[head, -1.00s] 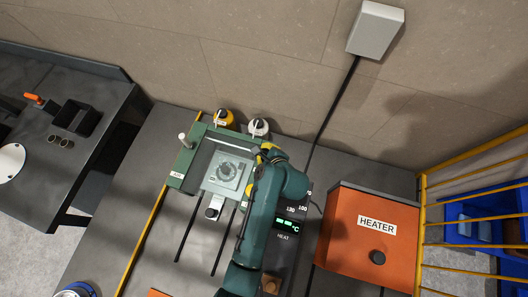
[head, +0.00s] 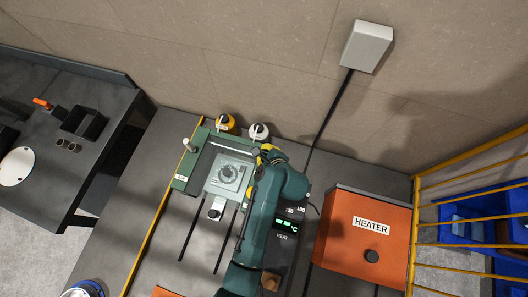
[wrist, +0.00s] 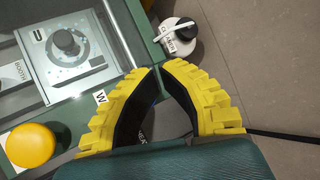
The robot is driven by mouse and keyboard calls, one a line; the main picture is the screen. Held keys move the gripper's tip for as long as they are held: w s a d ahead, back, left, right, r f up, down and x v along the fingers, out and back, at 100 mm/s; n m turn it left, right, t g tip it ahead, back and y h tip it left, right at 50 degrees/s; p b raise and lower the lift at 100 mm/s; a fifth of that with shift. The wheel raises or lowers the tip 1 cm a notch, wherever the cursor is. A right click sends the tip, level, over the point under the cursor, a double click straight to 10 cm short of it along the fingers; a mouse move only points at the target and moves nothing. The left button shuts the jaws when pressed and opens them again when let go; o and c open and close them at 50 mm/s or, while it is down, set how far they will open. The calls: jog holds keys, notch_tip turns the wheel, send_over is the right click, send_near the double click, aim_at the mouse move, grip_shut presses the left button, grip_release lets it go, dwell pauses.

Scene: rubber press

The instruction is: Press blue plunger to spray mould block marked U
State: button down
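The mould block marked U (wrist: 40,62) is a grey metal plate with a round dial in the wrist view. It lies within the green press frame (head: 181,183) in the head view, where the block (head: 221,187) also shows. My gripper (wrist: 159,68) has yellow ribbed fingers whose tips meet, with nothing visible between them. It is to the right of the block and just below a white bottle (wrist: 176,31) with a dark-and-white top. In the head view my arm hides most of my gripper. I cannot make out a blue plunger in either view.
A yellow round knob (wrist: 30,145) and a W tag (wrist: 101,97) are beside the block. A yellow bottle (head: 226,122) stands behind the press. An orange heater (head: 350,250) is to the right, before a yellow rail fence (head: 414,235). The wall is behind.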

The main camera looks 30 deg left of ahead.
notch_tip(320, 180, up, 4)
jog(key=p, duration=0.3)
jog(key=shift+p, duration=0.35)
dwell(1.6)
